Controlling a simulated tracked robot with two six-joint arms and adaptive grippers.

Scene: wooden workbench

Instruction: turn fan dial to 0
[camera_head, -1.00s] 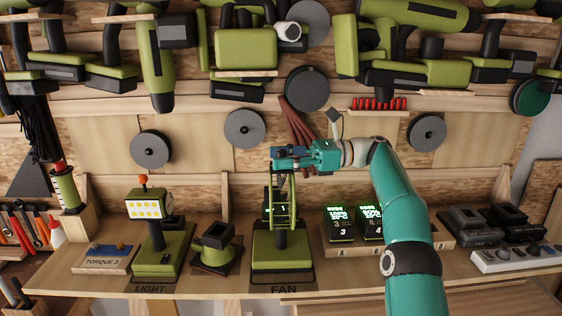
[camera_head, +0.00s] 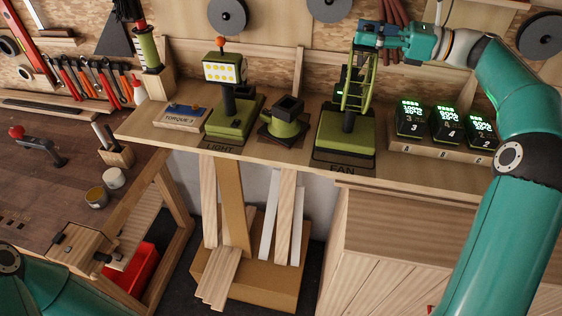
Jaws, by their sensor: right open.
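The fan (camera_head: 348,122) is green and black and stands upright on the shelf above the "FAN" label. Its caged head is seen nearly edge-on. I cannot make out its dial or setting. My right arm comes in from the right, and its gripper (camera_head: 366,38) is at the top of the fan cage, with its fingers open. The gripper overlaps the cage top, and I cannot tell whether it touches it. Part of my left arm shows at the bottom left corner; its gripper is outside the view.
Left of the fan stand a green holder (camera_head: 284,122), the light (camera_head: 231,118) and a torque tray (camera_head: 183,117). Lit batteries (camera_head: 447,124) stand in a rack to the right. Below the shelf are wood planks (camera_head: 232,205). A workbench (camera_head: 50,180) lies at left.

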